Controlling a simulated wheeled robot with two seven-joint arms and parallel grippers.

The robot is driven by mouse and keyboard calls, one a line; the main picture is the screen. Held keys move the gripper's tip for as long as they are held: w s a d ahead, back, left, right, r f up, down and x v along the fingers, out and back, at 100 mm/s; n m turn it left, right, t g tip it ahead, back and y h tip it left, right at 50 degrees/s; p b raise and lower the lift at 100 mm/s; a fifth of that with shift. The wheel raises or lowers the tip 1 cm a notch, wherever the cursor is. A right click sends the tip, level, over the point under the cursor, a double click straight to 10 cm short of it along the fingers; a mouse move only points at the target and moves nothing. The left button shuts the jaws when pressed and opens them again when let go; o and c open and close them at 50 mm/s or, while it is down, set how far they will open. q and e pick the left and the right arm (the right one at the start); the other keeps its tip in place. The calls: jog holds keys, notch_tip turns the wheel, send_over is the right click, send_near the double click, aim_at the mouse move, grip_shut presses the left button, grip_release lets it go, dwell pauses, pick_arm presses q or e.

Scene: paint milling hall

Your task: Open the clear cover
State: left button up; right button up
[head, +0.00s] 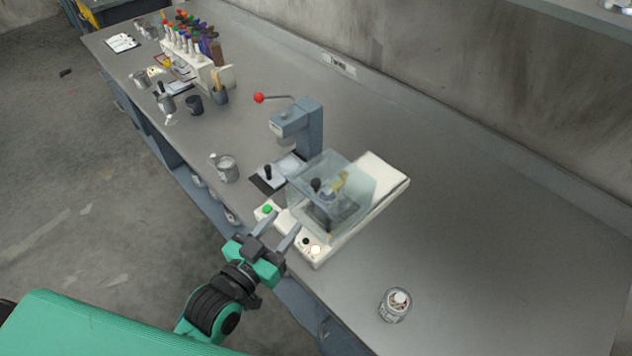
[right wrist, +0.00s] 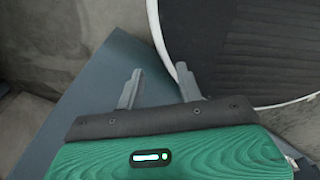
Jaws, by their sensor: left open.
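The clear cover (head: 352,183) is a transparent box-shaped hood over a white machine base (head: 385,178) on the grey bench, and it looks closed. A yellow part and a dark knob show through it. The base's front has a green button (head: 267,209) and a pale round button (head: 315,250). My left gripper (head: 277,228) is open and empty at the base's front edge, near the green button, apart from the cover. My right gripper (right wrist: 158,88) shows only in the right wrist view, with its fingers apart and nothing between them.
A grey press with a red-knobbed lever (head: 259,98) stands just behind the machine. A metal can (head: 225,168) is to its left and a lidded jar (head: 395,304) to its right. Racked bottles (head: 190,45) stand at the far left.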

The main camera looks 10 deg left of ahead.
aim_at(313, 186)
pick_arm(q)
jog(key=p+x, duration=0.3)
jog(key=x, duration=0.9)
jog(key=shift+w+p, duration=0.15)
jog(key=shift+p, duration=0.25)
jog(key=shift+w+d, duration=0.2)
jog(key=shift+w, duration=0.45)
grip_shut()
